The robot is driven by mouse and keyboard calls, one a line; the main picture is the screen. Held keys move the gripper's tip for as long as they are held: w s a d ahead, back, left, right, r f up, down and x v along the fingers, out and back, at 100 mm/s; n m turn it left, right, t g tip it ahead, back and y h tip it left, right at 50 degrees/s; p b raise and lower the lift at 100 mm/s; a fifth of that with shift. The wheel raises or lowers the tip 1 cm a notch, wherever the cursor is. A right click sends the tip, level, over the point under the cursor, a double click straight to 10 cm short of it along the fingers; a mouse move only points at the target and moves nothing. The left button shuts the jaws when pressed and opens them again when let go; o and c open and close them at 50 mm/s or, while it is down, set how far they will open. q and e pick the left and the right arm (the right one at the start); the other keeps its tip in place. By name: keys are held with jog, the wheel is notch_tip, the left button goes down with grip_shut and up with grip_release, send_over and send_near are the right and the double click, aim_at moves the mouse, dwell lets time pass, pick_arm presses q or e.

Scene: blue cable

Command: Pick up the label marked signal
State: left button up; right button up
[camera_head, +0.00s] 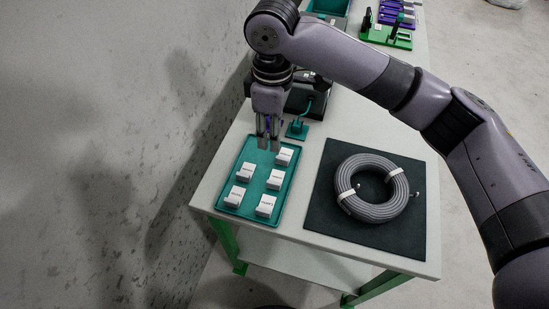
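Several small white labels sit in a teal tray (225,207) on the table. I see a far right label (284,157), a middle right label (275,180), a near right label (265,206), a middle left label (244,172) and a near left label (235,196). Their print is too small to read, so I cannot tell which is marked signal. My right gripper (268,147) points down over the tray's far end, left of the far right label. Its two fingers are apart with nothing visible between them. They hide part of the tray's far end. My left gripper is out of view.
A coil of grey cable (362,207) with white ties lies on a dark mat (328,217) right of the tray. A black device (302,101) and a small teal piece (297,130) stand behind the tray. Green and purple holders are at the far end.

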send_near(272, 182)
jog(key=f, duration=0.4)
jog(key=shift+w+d+p, duration=0.15)
jog(key=shift+w+p, duration=0.1)
jog(key=shift+p, duration=0.15)
jog(key=shift+s+f, duration=0.1)
jog(key=shift+f, duration=0.25)
jog(key=f, duration=0.3)
jog(key=shift+s+a+f+p, duration=0.2)
jog(key=shift+s+f+p, duration=0.1)
jog(key=shift+p, duration=0.1)
jog(key=shift+f, duration=0.4)
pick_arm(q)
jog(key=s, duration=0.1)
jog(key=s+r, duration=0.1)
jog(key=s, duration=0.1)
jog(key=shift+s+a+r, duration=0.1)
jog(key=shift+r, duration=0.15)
pick_arm(e)
jog(key=shift+w, duration=0.1)
jog(key=shift+c, duration=0.2)
